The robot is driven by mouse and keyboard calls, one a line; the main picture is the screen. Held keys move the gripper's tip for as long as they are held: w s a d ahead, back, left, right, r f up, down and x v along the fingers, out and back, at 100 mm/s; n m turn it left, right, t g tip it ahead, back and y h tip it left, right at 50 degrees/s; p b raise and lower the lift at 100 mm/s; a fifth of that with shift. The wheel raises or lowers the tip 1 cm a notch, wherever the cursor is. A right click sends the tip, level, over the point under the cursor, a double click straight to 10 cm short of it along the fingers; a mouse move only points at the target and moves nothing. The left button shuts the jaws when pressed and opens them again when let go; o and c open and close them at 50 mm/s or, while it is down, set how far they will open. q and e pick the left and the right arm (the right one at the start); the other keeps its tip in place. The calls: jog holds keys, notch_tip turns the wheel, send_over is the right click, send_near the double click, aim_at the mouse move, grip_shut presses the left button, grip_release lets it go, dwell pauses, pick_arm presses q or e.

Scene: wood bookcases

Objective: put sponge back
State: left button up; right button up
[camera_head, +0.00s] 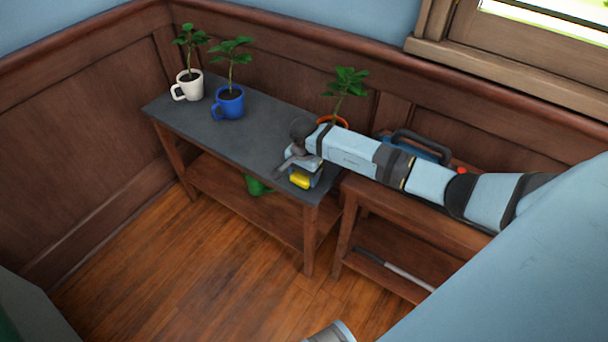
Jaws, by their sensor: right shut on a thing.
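A small yellow sponge (300,181) shows at the right end of the dark-topped wood table (190,120). My right arm reaches in from the right, over the neighbouring bench. My right gripper (303,173) is shut on the sponge, above or at the table's right front corner. I cannot tell whether the sponge touches the tabletop. The gripper hides part of the sponge. My left gripper is not in view.
A white mug (188,86) and a blue mug (229,104) hold plants at the table's left. A third plant (346,88) stands behind my arm. A green object (257,186) sits on the lower shelf. A wood bench (357,204) carries a blue toolbox (425,147). The middle tabletop is clear.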

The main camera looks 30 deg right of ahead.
jog(key=shift+r, duration=0.1)
jog(key=shift+f, duration=0.25)
jog(key=o, duration=0.9)
jog(key=shift+r, duration=0.1)
